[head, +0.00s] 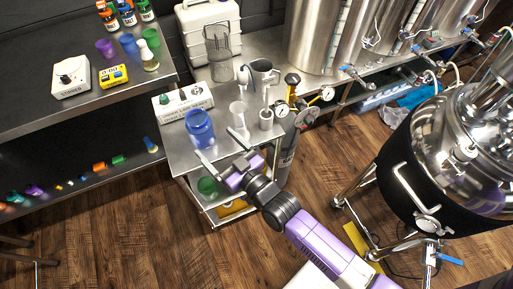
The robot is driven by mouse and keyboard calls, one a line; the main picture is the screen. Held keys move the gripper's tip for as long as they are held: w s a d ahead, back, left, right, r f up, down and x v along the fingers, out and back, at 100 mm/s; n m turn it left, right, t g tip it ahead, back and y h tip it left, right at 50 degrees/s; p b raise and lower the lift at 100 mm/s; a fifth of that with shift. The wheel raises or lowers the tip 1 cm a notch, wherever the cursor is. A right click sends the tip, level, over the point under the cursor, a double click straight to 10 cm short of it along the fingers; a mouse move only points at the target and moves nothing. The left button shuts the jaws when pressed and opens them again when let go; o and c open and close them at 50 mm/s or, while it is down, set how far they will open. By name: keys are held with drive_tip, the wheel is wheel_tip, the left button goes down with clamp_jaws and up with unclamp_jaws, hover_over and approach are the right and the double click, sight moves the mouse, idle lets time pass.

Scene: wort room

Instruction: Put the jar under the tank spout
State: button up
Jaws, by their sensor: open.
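A blue jar (200,131) stands upright near the front left of a small metal cart top (193,161). My gripper (222,146) is open just to the right of the jar, its two fingers spread and nothing seen between them. I cannot tell whether a finger touches the jar. Large steel tanks (328,38) stand on the bench behind, with blue-handled spouts (352,74) low on their fronts. A separate steel tank with a black jacket (418,165) stands on legs at the right, with a blue-handled spout (447,259) near its bottom.
A white labelled box (184,106), a metal pitcher (263,75) and small clear vessels share the cart. A green bowl (208,187) is on its lower shelf. A gas cylinder (288,140) stands beside the cart. Open wood floor (130,235) lies in front.

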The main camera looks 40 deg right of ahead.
drive_tip(key=s+r+g, duration=0.1)
drive_tip(key=s+r, duration=0.1)
drive_tip(key=s, duration=1.1)
drive_tip(key=s+r+g, duration=0.1)
drive_tip(key=s+r, duration=0.2)
drive_tip(key=s, duration=1)
drive_tip(key=shift+s+d, duration=0.3)
drive_tip(key=shift+s, duration=0.05)
drive_tip(key=shift+o, duration=0.4)
drive_tip(key=s+r+g, duration=0.1)
drive_tip(key=s+r, duration=0.4)
drive_tip(key=s, duration=0.1)
drive_tip(key=shift+r, duration=0.3)
drive_tip(key=shift+w, duration=0.1)
